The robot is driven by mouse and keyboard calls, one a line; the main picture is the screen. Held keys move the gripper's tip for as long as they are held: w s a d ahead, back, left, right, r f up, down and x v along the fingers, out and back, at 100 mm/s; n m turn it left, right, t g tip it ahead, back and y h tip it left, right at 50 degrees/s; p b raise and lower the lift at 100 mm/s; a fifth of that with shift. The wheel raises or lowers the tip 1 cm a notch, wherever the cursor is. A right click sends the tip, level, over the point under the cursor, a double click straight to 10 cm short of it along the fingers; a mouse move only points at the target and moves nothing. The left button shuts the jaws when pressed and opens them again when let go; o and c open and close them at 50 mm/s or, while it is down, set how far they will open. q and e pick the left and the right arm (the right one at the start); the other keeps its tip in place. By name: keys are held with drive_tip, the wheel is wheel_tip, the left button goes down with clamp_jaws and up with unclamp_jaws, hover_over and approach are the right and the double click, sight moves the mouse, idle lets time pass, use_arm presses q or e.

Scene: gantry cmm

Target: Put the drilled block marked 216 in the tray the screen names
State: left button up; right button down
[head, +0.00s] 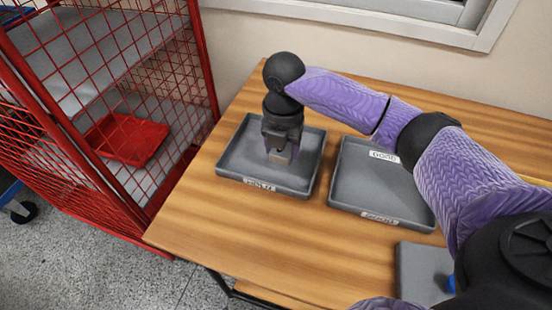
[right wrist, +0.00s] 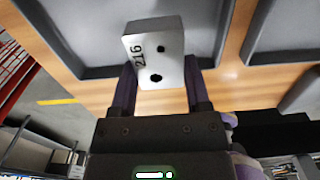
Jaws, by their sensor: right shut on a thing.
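The drilled block marked 216 (right wrist: 154,48) is a pale metal block with dark holes, held between the two fingers of my right gripper (right wrist: 162,82) in the right wrist view. In the head view my right gripper (head: 280,150) points down over the left grey tray (head: 233,162), shut on the block (head: 281,157). I cannot tell whether the block touches the tray floor. The left tray's front label is too small to read surely. The right grey tray (head: 375,188) is empty and has a label that reads GOOD. No screen and no left gripper show.
A red mesh cage (head: 95,110) with a red bin (head: 126,138) stands left of the wooden table (head: 215,225). A grey plate (head: 420,270) with a blue thing (head: 450,284) lies at the lower right, partly hidden by my arm. A wall with a window frame is behind.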

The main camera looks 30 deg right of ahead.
sight(281, 171)
wheel_tip(281, 171, down, 5)
drive_tip(key=shift+r+b, duration=0.1)
drive_tip(key=shift+b, duration=1.15)
drive_tip(key=shift+f, duration=0.2)
drive_tip(key=shift+r, duration=0.15)
drive_tip(key=shift+c, duration=0.2)
unclamp_jaws()
